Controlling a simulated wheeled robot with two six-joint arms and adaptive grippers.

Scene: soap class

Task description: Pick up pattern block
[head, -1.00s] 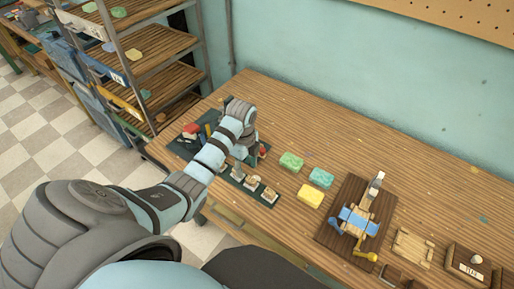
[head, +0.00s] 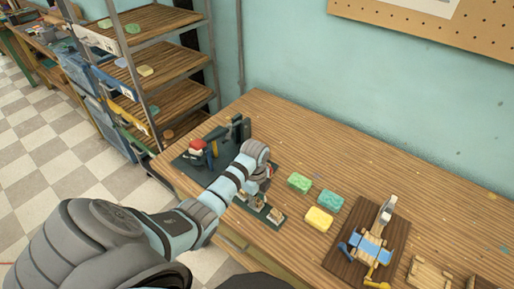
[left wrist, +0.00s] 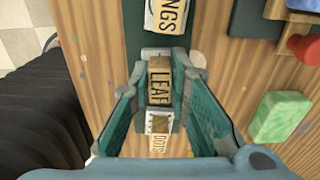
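The pattern blocks stand in a row on a dark green strip (head: 270,220) near the table's front edge. In the left wrist view, a tan block lettered LEAF (left wrist: 160,82) lies between the two teal fingers of my left gripper (left wrist: 161,65). A block lettered DOTS (left wrist: 158,132) is nearer the palm, and one ending in NGS (left wrist: 168,14) is beyond the fingertips. The left gripper is open, with gaps beside the LEAF block. In the head view my arm hides part of the strip and most of the fingers. My right gripper is not in view.
Green (head: 299,183), teal (head: 330,201) and yellow (head: 319,219) soap bars lie right of the strip. A dark board (head: 345,268) with a wooden device is further right. A dark tray (head: 190,165) with tools is left. A shelf rack (head: 165,62) stands beyond the table.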

